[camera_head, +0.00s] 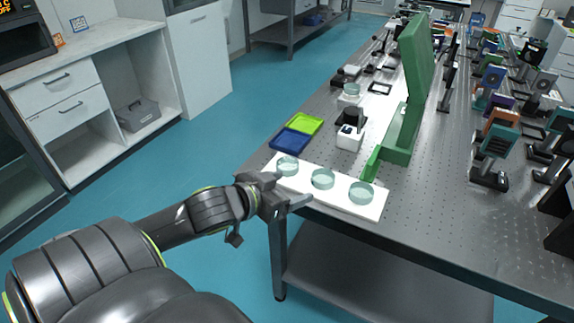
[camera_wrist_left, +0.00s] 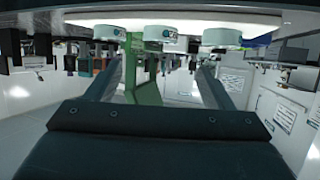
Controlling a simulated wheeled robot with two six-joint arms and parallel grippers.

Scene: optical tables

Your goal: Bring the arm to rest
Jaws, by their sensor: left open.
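My left arm comes in from the left in the head view. Its gripper (camera_head: 291,189) is at the table's near left edge, just in front of a white board (camera_head: 341,198). The jaws are open; the wrist view shows the two fingers (camera_wrist_left: 160,80) apart with nothing held between them. Three round, clear, greenish discs stand in a row on the board: a left one (camera_head: 288,167), a middle one (camera_head: 322,179) and a right one (camera_head: 362,193). The wrist view looks upside down, with the discs (camera_wrist_left: 167,35) along its top edge. My right gripper is not in view.
The perforated optical table (camera_head: 440,235) carries a green upright panel (camera_head: 415,75), yellow (camera_head: 304,122) and blue (camera_head: 291,141) trays, a white box (camera_head: 349,138) and several mounted optics on the right. Free floor (camera_head: 190,155) lies between the table and white cabinets at left.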

